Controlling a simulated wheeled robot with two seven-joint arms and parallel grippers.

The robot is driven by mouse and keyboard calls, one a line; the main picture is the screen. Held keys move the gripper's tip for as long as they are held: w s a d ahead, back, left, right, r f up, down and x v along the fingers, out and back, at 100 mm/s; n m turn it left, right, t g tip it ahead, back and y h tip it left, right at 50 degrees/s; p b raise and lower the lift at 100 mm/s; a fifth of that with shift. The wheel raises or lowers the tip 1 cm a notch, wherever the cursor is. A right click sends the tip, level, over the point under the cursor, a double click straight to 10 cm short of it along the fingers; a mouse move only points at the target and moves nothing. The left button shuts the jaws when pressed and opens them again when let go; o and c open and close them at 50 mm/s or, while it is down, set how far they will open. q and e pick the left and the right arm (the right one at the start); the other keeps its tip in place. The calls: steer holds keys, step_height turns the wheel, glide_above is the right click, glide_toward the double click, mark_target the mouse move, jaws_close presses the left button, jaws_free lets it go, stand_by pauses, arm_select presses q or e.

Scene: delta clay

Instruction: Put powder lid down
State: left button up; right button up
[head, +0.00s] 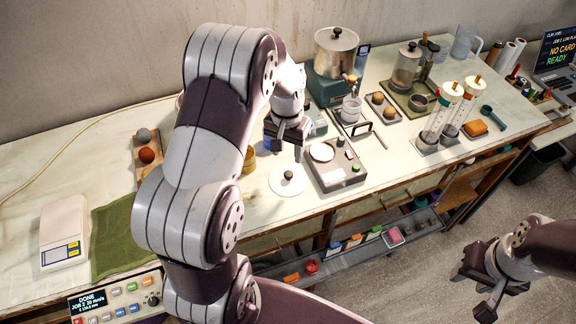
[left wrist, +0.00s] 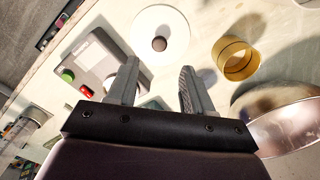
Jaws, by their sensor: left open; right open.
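The powder lid (head: 284,188), a white disc with a dark round knob, lies flat on the table, knob up, beside the grey box with buttons. It also shows in the left wrist view (left wrist: 175,20), beyond the fingertips. My left gripper (head: 288,148) is open and empty above the table, apart from the lid. Its two spread fingers show in the left wrist view (left wrist: 160,82) with nothing between them. My right gripper (head: 482,290) is open and empty, low at the right, off the table's front edge.
The grey box (head: 336,178) with a round white pan stands right of the lid. A yellow ring (left wrist: 221,66) stands near the lid. A metal pot (head: 336,55), a white cup (head: 351,108) and cylinders stand farther back. A scale (head: 63,235) and green cloth (head: 120,235) lie at the left.

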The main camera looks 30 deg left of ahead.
arm_select(q)
steer(key=s+d+r, duration=0.2)
steer(key=s+d, duration=0.2)
steer(key=s, duration=0.2)
steer(key=s+d+r+m+t, duration=0.1)
steer(key=s+d+r, duration=0.1)
steer(key=s+d, duration=0.2)
steer(key=s, duration=0.3)
steer(key=shift+s+d, duration=0.2)
steer(key=shift+s, duration=0.1)
